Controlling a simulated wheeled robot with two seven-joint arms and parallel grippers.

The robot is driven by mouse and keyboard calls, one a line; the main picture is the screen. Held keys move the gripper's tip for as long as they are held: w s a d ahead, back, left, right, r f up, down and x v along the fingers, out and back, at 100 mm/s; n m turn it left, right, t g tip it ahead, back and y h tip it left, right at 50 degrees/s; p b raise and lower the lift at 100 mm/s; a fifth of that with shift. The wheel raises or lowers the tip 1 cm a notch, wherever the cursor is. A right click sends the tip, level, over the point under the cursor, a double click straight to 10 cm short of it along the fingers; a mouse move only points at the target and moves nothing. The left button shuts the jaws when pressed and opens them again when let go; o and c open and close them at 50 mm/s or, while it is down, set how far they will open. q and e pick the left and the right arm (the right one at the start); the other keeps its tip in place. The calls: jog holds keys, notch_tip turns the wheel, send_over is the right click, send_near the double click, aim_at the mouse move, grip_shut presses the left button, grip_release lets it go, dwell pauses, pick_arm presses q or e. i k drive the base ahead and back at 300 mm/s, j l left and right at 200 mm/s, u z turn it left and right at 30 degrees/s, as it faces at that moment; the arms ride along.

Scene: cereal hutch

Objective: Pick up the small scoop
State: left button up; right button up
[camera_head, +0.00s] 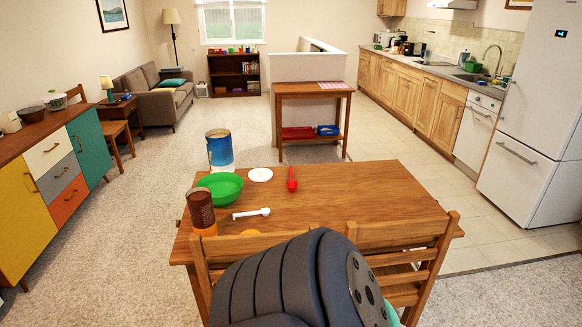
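A wooden table (345,190) stands in front of me. Two scoop-like things lie on it: a white one (252,213) with a long handle near the front left, and a red one (292,179) near the back middle. The white one looks slimmer; I cannot tell for sure which is the small scoop. Both lie free, with nothing touching them. A dark grey part of my own body fills the bottom middle and hides the table's front edge. Neither of my grippers shows in the head view.
A green bowl (220,187), a blue and white canister (219,150), a brown jar with orange base (201,209) and a white lid-like disc (260,174) crowd the table's left side. Two chairs (406,232) block the near edge. The table's right half is clear.

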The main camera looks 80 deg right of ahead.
aim_at(264, 212)
jog(key=z, duration=2.4)
